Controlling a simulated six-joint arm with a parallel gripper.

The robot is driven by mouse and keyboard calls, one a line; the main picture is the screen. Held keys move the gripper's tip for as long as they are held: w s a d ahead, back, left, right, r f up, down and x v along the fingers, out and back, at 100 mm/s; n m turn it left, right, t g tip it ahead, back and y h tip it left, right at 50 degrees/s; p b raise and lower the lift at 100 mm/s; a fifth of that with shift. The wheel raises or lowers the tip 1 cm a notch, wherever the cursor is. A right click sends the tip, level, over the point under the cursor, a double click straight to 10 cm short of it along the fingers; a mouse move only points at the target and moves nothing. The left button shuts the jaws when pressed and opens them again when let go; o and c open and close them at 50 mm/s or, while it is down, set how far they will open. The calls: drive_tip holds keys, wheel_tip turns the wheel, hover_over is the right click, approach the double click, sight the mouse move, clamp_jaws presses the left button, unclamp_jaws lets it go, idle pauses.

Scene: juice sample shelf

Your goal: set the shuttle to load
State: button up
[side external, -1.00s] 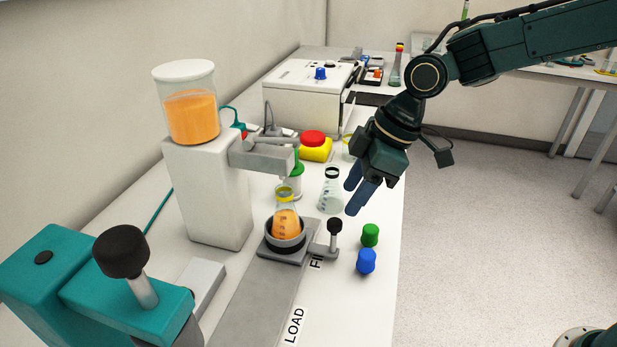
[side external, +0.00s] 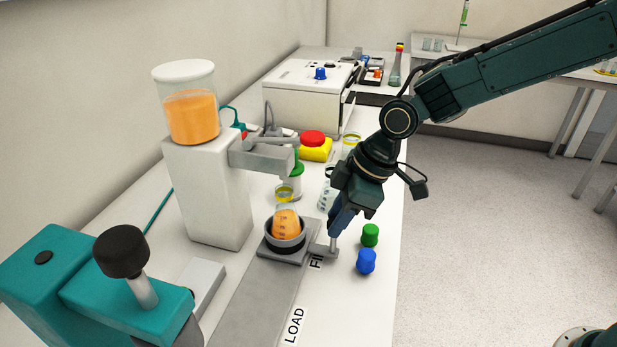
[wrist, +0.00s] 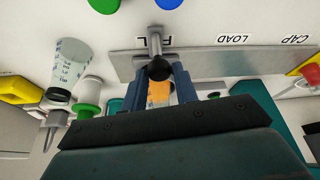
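The shuttle carriage (side external: 268,250) sits at the FILL mark of its grey track (side external: 254,307). It holds a flask of orange juice (side external: 286,224) in a dark ring, under the dispenser's arm. The LOAD label (side external: 294,325) lies nearer the camera along the track; it also shows in the wrist view (wrist: 233,38). My gripper (side external: 337,226) points down at the carriage's side handle, whose post (side external: 333,243) shows below the fingers.
A glass flask (side external: 325,197) stands behind my gripper, partly hidden. The juice dispenser (side external: 205,190) stands left of the carriage. The track toward LOAD is clear.

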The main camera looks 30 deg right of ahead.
clamp_jaws()
drive_tip(key=shift+a, duration=0.1)
drive_tip(key=s+a, duration=1)
drive_tip(key=shift+s+a, duration=0.25)
drive_tip(key=shift+o, duration=2.4)
unclamp_jaws()
drive_tip(key=shift+d+r, duration=0.1)
drive_tip(key=shift+r, duration=0.05)
drive_tip(key=v, duration=1.3)
drive_tip(key=shift+r, duration=0.3)
